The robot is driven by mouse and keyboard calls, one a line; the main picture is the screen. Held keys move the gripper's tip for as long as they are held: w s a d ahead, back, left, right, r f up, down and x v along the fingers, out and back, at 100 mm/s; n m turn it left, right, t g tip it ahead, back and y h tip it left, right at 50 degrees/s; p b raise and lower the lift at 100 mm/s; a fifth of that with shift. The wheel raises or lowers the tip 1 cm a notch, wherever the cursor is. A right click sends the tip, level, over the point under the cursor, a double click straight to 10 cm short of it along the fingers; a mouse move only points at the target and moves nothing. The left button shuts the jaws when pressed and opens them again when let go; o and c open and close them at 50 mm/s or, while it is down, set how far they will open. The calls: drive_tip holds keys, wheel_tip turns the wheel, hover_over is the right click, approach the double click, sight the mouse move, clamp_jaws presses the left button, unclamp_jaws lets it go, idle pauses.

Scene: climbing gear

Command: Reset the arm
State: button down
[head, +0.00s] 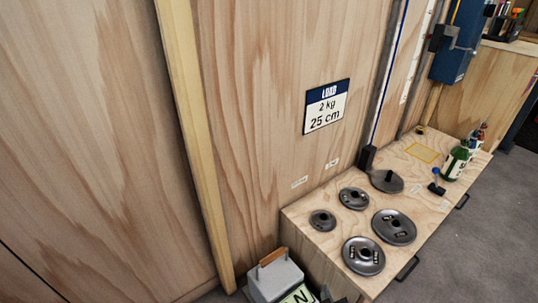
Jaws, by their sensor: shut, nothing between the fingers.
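My gripper and arm do not show clearly anywhere in the head view. A sign (326,106) on the plywood wall reads "LOAD 2 kg 25 cm". Below it, a low wooden bench (320,230) carries several dark round weight plates, among them a large one (394,227), a front one (363,256) and a small one (322,220). A dark disc with an upright post (387,181) stands behind them.
A grey box with a wooden handle (274,275) stands at the bottom, cut off by the frame. Bottles (456,162) stand at the bench's right end. A blue unit (458,42) is at the upper right. Grey floor (470,250) lies clear on the right.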

drive_tip(key=s+d+r+m+t, duration=0.1)
drive_tip(key=s+r+m, duration=0.1)
drive_tip(key=s+r, duration=0.85)
drive_tip(key=s+d+r+m+t, duration=0.1)
drive_tip(key=s+r, duration=0.7)
drive_tip(key=s, duration=0.6)
drive_tip(key=s+d+r+m+t, duration=0.1)
drive_tip(key=s+r+m, duration=0.1)
drive_tip(key=s+r, duration=0.95)
wheel_tip(320, 180, up, 30)
drive_tip(key=s+p, duration=0.1)
drive_tip(key=p, duration=3)
drive_tip(key=shift+a+f+y, duration=0.25)
drive_tip(key=shift+a+y, duration=0.05)
drive_tip(key=shift+y, duration=0.1)
